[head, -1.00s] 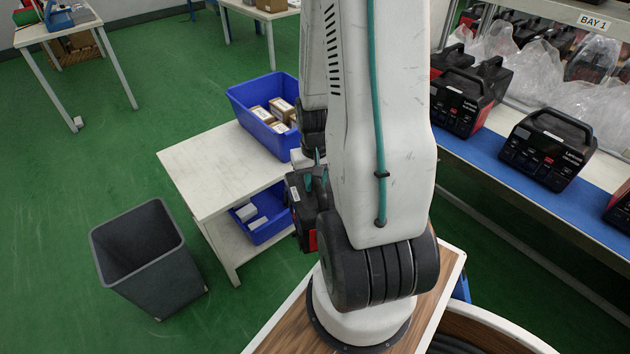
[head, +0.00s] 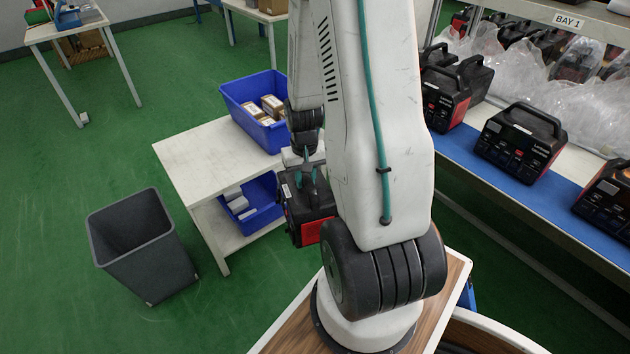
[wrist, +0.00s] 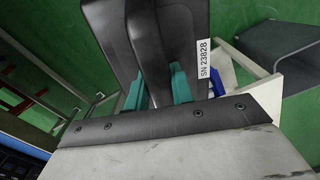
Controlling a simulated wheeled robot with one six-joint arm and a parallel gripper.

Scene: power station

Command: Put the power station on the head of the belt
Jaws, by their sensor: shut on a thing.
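A black power station with red sides (head: 306,232) hangs from my gripper (head: 308,176) in the head view, left of my arm, clear of the floor. My arm hides part of it. In the wrist view, the teal fingers of my gripper (wrist: 157,88) are shut on its top handle. The black case (wrist: 190,35) carries a white label reading SN 23828.
A white table (head: 195,155) holds a blue bin (head: 240,110) of boxes, with another blue bin (head: 266,215) below. A grey waste bin (head: 150,250) stands left. A shelf with a blue surface (head: 465,150) holds several power stations at right. Green floor is open at left.

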